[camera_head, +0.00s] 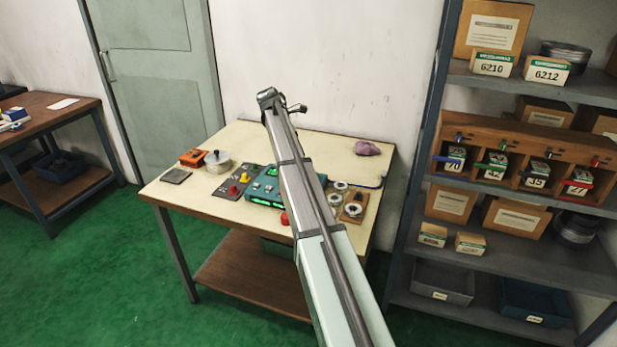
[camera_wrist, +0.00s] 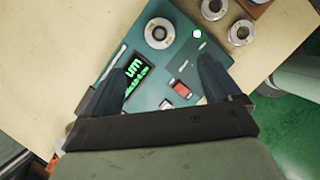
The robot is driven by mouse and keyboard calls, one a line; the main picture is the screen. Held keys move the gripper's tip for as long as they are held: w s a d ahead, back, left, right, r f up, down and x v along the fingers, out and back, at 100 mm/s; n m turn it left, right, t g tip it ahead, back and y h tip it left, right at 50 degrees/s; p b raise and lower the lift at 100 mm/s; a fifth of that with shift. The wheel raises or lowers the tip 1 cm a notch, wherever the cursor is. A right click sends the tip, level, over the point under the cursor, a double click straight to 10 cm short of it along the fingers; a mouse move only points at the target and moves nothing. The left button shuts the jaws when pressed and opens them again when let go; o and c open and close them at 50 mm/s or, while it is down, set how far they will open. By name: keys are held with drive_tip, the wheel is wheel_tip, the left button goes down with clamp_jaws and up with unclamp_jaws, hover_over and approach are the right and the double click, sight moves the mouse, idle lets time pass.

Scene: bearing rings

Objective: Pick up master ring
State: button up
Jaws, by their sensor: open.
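In the wrist view my gripper (camera_wrist: 163,68) is open, its two dark fingers apart with nothing between them, over a teal gauge box (camera_wrist: 150,62) with a lit green display. A metal ring (camera_wrist: 159,33) sits at the box's upper part, ahead of the fingers. Two more metal rings, one at the top edge (camera_wrist: 213,8) and one at the upper right (camera_wrist: 240,33), lie beyond the box. I cannot tell which ring is the master ring. In the head view several rings (camera_head: 352,210) show on and beside a wooden board; my arm partly covers the gauge box (camera_head: 262,188).
The pale workbench (camera_head: 225,143) also holds an orange box (camera_head: 193,157), a round pot (camera_head: 217,162), a dark panel with coloured knobs (camera_head: 238,183) and a purple cloth (camera_head: 367,148). A shelf (camera_head: 410,225) with boxes stands at the right.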

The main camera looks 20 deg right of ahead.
drive_tip(key=x, duration=0.8)
drive_tip(key=shift+a, duration=0.1)
drive_tip(key=shift+x, duration=2.7)
drive_tip(key=shift+s, duration=0.1)
drive_tip(key=shift+c, duration=0.3)
drive_tip(key=shift+r, duration=0.1)
drive_tip(key=c, duration=1.4)
